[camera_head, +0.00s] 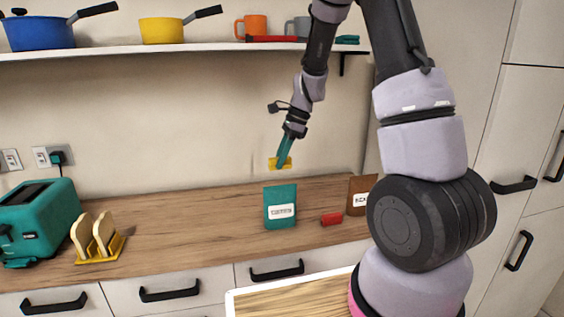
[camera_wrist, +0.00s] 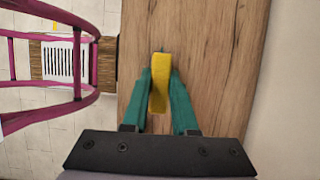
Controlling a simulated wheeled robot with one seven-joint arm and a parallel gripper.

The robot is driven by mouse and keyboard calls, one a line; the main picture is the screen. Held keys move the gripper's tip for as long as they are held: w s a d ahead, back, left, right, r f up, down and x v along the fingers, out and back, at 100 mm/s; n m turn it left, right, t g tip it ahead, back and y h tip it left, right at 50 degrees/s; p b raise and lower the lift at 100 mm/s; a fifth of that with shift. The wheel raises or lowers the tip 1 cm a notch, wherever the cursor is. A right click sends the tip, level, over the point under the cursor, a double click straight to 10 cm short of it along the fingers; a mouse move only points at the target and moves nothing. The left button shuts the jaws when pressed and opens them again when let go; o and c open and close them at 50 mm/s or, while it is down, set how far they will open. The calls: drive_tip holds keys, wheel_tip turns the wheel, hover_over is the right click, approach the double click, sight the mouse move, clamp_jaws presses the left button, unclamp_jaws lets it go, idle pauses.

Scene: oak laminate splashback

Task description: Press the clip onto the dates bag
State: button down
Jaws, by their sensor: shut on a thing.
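My gripper (camera_head: 284,152) has teal fingers and is shut on a yellow clip (camera_head: 273,163). It holds the clip in the air above the counter, near the wall. In the wrist view the yellow clip (camera_wrist: 159,82) lies between the two fingers. In the head view a teal bag (camera_head: 280,216) with a white label stands upright below the gripper, apart from the clip. A brown bag (camera_head: 361,184) stands farther right, partly hidden by my arm. The label words are too small to read, so I cannot tell which is the dates bag.
A teal toaster (camera_head: 38,220) and a yellow rack (camera_head: 103,250) with bread stand at the left of the wooden counter (camera_head: 190,226). A shelf (camera_head: 200,48) with pans and mugs runs above. The counter's middle is clear.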

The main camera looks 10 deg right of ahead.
drive_tip(key=shift+w+f, duration=0.1)
drive_tip(key=shift+f, duration=2.3)
drive_tip(key=shift+f, duration=1.2)
idle(0.6)
drive_tip(key=shift+c, duration=0.7)
unclamp_jaws()
drive_tip(key=shift+r, duration=3.5)
